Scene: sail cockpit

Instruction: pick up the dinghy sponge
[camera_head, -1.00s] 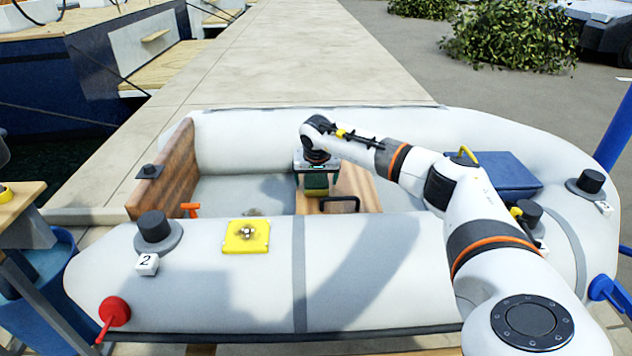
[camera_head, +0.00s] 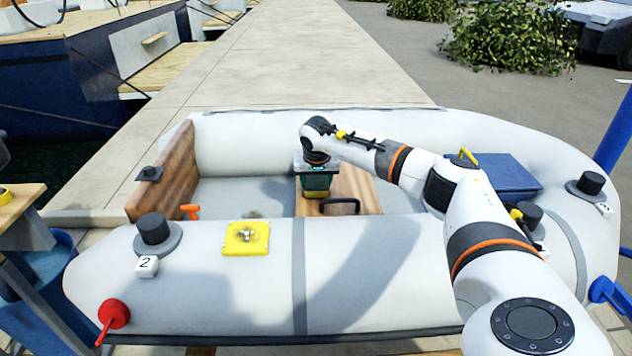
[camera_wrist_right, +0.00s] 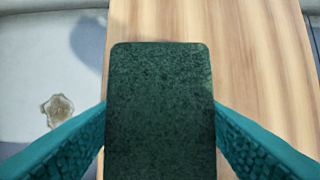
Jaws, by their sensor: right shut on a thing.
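The dinghy sponge (camera_wrist_right: 160,110) shows in the right wrist view as a block with a dark green, rough top face. The teal fingers of my right gripper (camera_wrist_right: 160,135) are shut on its two sides. My left gripper is not in view.
The wooden thwart (camera_head: 352,185) carries a black handle (camera_head: 340,206) close to the gripper. A yellow square plate (camera_head: 246,238) lies on the near tube (camera_head: 360,270). A blue box (camera_head: 505,172) is at the right. A wet patch (camera_wrist_right: 58,110) marks the floor.

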